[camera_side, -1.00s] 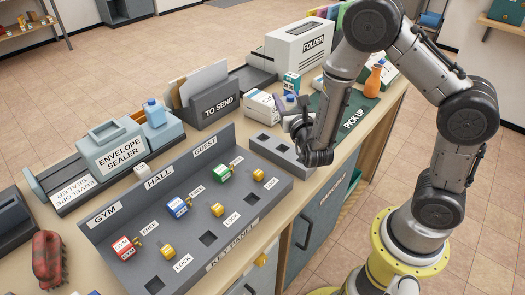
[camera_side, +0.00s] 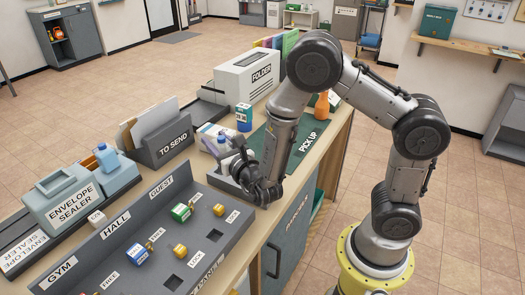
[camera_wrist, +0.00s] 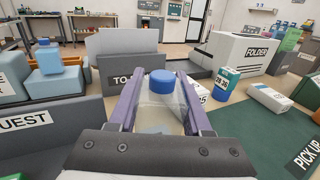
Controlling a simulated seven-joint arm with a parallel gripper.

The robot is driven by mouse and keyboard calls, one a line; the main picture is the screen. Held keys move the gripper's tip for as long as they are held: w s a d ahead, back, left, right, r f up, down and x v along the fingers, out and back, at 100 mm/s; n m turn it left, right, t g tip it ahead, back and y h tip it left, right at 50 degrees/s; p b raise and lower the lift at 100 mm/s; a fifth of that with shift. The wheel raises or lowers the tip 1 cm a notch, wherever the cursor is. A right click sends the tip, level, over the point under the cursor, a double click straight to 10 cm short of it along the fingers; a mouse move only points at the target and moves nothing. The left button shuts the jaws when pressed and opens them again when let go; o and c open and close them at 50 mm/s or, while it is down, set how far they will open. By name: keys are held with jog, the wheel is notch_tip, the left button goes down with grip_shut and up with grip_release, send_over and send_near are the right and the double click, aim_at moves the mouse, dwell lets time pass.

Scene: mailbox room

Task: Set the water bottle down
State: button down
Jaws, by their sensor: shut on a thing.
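The water bottle is clear with a blue cap (camera_wrist: 161,80). It stands roughly upright between the two purple fingers of my gripper (camera_wrist: 160,100) in the wrist view. My gripper is shut on it. In the side view my gripper (camera_side: 240,155) is over the counter, near the slotted grey tray and left of the green PICK UP mat (camera_side: 300,143). The bottle's blue cap (camera_side: 222,139) shows just left of the fingers there. The bottle's base is hidden, so I cannot tell whether it touches anything.
A TO SEND holder (camera_side: 172,145) stands beyond the bottle. The key panel (camera_side: 165,235) is in front at left. An orange bottle (camera_side: 322,104) stands at the mat's far end. Part of the mat is bare.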

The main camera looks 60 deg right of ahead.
jog(key=s+d+r+m+g+h, duration=0.2)
jog(key=s+d+m+g+h, duration=0.45)
jog(key=d, duration=0.65)
jog(key=s+d+r+m+g+h, duration=0.2)
jog(key=s+d+m+g+h, duration=0.2)
jog(key=s+d+m+g, duration=0.55)
jog(key=shift+w+d+f+n, duration=0.5)
jog(key=shift+w+d+f, duration=1.3)
jog(key=shift+d, duration=0.4)
jog(key=shift+w+d+f+n, duration=0.5)
jog(key=shift+w+d+f, duration=1.15)
jog(key=shift+w+d, duration=0.4)
jog(key=shift+w+d+f+n, duration=0.5)
jog(key=shift+w+d+f, duration=1.25)
jog(key=shift+d, duration=0.55)
jog(key=shift+a+f, duration=0.1)
jog(key=shift+f, duration=1.25)
